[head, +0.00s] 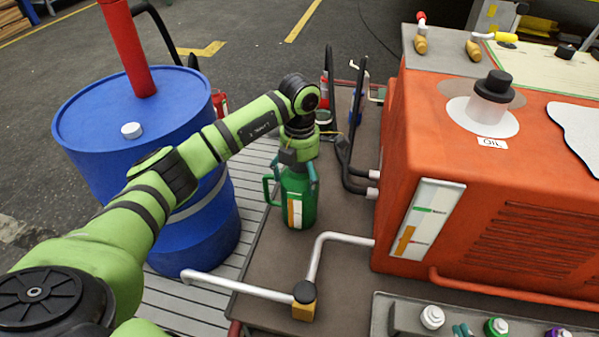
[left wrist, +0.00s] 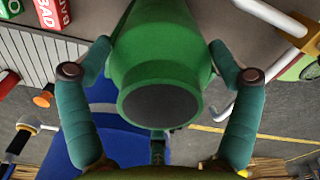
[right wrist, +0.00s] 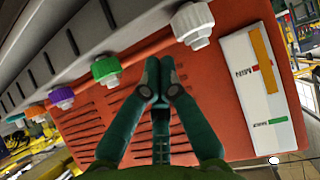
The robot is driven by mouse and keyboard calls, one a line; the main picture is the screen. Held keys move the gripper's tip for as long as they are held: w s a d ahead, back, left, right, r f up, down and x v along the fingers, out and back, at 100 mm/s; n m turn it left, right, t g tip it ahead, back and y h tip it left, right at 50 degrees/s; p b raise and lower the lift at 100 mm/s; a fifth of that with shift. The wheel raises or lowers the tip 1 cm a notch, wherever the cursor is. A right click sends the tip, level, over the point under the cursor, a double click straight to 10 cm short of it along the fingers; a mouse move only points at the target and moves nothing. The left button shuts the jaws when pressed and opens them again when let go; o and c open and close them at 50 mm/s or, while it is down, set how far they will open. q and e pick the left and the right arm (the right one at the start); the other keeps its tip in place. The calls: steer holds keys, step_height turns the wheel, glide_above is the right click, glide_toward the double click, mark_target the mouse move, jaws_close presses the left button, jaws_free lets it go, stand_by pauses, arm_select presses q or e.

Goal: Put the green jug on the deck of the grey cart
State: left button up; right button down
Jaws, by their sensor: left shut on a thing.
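The green jug (head: 297,200), with a side handle and a white and orange label strip, looks upright at the left part of the grey-brown cart deck (head: 270,265). My left gripper (head: 299,165) is above it and shut on its upper part. In the left wrist view the jug (left wrist: 158,55) lies between the two teal fingers, its dark round top facing the camera. Whether its base touches the deck cannot be told. My right gripper (right wrist: 160,80) shows only in the right wrist view, its fingertips together and empty, in front of the orange housing (right wrist: 195,110).
The orange machine (head: 500,180) stands right of the jug. A bent white pipe (head: 315,260) with a yellow-based fitting is in front of it. A blue drum (head: 195,235) stands left on grey slats (head: 252,180). Dark hoses (head: 350,170) rise behind. Coloured knobs (right wrist: 106,70) line the panel.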

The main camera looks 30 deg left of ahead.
arm_select(q)
steer(key=shift+r, duration=0.1)
arm_select(e)
steer(key=shift+w+r, duration=0.1)
arm_select(q)
steer(key=o, duration=1.4)
step_height(320, 180, up, 8)
steer(key=shift+r+p, duration=0.1)
steer(key=shift+p, duration=0.95)
step_height(320, 180, up, 3)
steer(key=shift+f, duration=0.2)
steer(key=shift+r+p, duration=0.35)
steer(key=shift+r, duration=0.25)
arm_select(e)
steer(key=s+d+f+g+h, duration=0.1)
steer(key=s+d+f+g, duration=0.3)
steer(key=s+f+g, duration=0.3)
steer(key=shift+s+d+f+m+h, duration=0.15)
steer(key=shift+s+f+m+h, duration=0.4)
steer(key=shift+s, duration=1.1)
steer(key=shift+f, duration=0.15)
